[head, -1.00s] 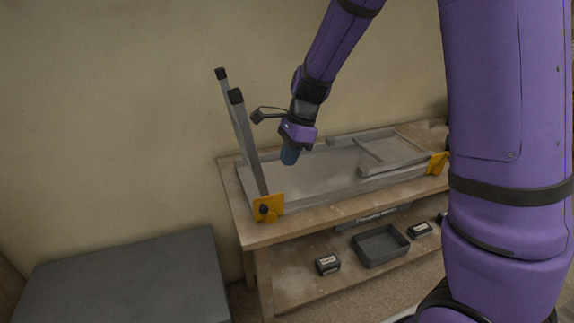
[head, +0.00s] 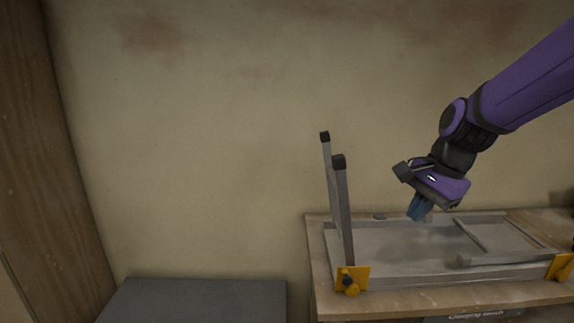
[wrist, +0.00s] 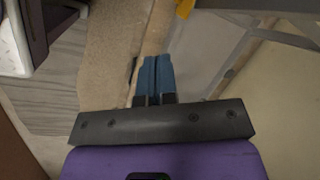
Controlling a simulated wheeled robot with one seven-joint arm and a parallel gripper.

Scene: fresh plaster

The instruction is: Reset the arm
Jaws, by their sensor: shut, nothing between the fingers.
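My gripper (head: 420,208) has blue fingers and hangs from my purple arm at the right of the head view. Its fingers are together with nothing between them, as the wrist view (wrist: 155,78) also shows. It is tilted downward, over the grey folding frame (head: 395,270) that lies on a wooden bench. In the head view the gripper appears above the frame's back part, apart from it as far as I can tell.
Two grey legs (head: 345,210) stand up at the frame's left end, left of my gripper. Yellow brackets (head: 352,279) sit at its front corners. The wooden bench (head: 400,301) carries it. A dark grey box top (head: 200,300) is at lower left. The plaster wall (head: 220,130) rises behind.

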